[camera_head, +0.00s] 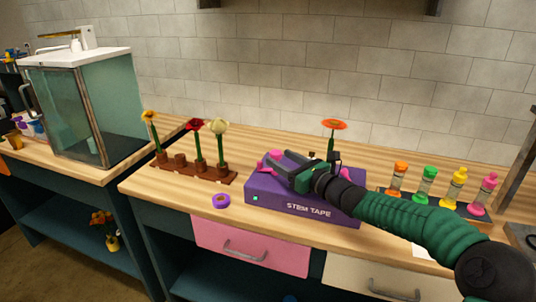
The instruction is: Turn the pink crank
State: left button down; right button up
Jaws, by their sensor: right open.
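The pink crank (266,163) shows at the left end of the purple stem tape box (262,196), on the wooden counter. Part of the crank is hidden behind my gripper. My right gripper (284,172) is open, above the top of the box and close to the crank. I cannot tell whether its fingers touch the crank. My left gripper is not in view.
A purple tape roll (221,201) lies left of the box. A brown rack (213,174) holds several flowers. An orange flower (333,125) stands behind my gripper. Several colored bottles (429,174) stand to the right. A glass cabinet (110,110) is at far left.

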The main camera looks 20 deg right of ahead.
aim_at(272, 152)
jog(key=x, duration=0.5)
jog(key=shift+w+d+p, duration=0.15)
jog(key=shift+w+p, duration=0.1)
jog(key=shift+p, duration=0.1)
jog(key=shift+w, duration=0.3)
jog(key=shift+w+a, duration=0.2)
jog(key=shift+a, duration=0.15)
jog(key=shift+c, duration=0.4)
